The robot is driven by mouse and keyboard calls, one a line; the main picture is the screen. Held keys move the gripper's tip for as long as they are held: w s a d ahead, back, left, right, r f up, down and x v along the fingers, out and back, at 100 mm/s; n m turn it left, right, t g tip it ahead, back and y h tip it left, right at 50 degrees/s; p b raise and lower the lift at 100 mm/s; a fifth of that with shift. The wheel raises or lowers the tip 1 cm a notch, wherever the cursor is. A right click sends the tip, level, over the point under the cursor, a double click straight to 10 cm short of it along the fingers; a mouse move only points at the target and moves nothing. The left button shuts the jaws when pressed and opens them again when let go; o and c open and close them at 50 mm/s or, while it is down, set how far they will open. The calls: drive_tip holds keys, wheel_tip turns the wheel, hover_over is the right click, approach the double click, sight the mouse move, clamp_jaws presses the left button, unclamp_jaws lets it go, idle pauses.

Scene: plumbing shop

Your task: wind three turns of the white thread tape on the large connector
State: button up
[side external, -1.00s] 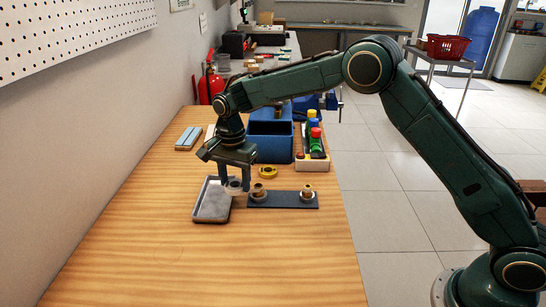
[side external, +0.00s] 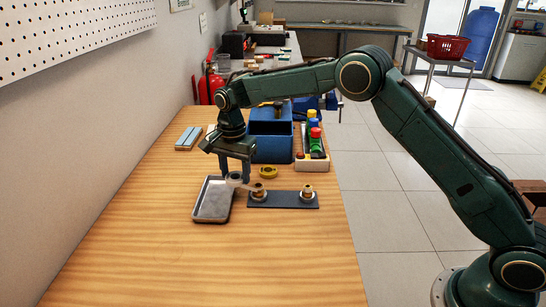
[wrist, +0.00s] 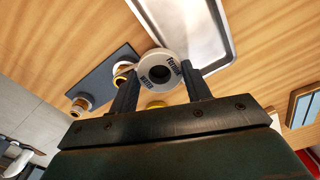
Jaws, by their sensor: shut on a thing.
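My gripper (wrist: 158,90) is shut on the white tape roll (wrist: 172,58), a ring with dark lettering and a dark centre hole. In the side view, the roll (side external: 234,179) is held above the far end of the grey tray. A pale strip of tape (side external: 248,187) spans from the roll to the left brass connector (side external: 258,194) on the dark plate. That connector also shows beside the roll in the wrist view (wrist: 121,76). A second brass connector (side external: 307,193) stands upright at the plate's right end. How many turns lie on the left connector cannot be told.
The grey tray (side external: 225,217) lies left of the dark plate (side external: 283,201). A yellow tape roll (side external: 268,172) lies behind the plate. A blue bin (side external: 272,149) and a holder with coloured items (side external: 312,164) stand farther back. The front table is clear.

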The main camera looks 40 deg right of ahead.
drive_tip(key=shift+w+d, duration=0.3)
drive_tip(key=shift+d, duration=0.45)
drive_tip(key=shift+w+d, duration=0.3)
drive_tip(key=shift+d, duration=0.4)
drive_tip(key=shift+s+d, duration=0.2)
drive_tip(key=shift+d, duration=1.3)
drive_tip(key=shift+d, duration=0.1)
drive_tip(key=shift+s+d, duration=1)
drive_tip(key=shift+d, duration=0.25)
drive_tip(key=shift+s, duration=0.1)
drive_tip(key=shift+s+d, duration=0.3)
drive_tip(key=shift+s, duration=0.4)
drive_tip(key=shift+s+d, duration=0.3)
drive_tip(key=shift+s, duration=0.4)
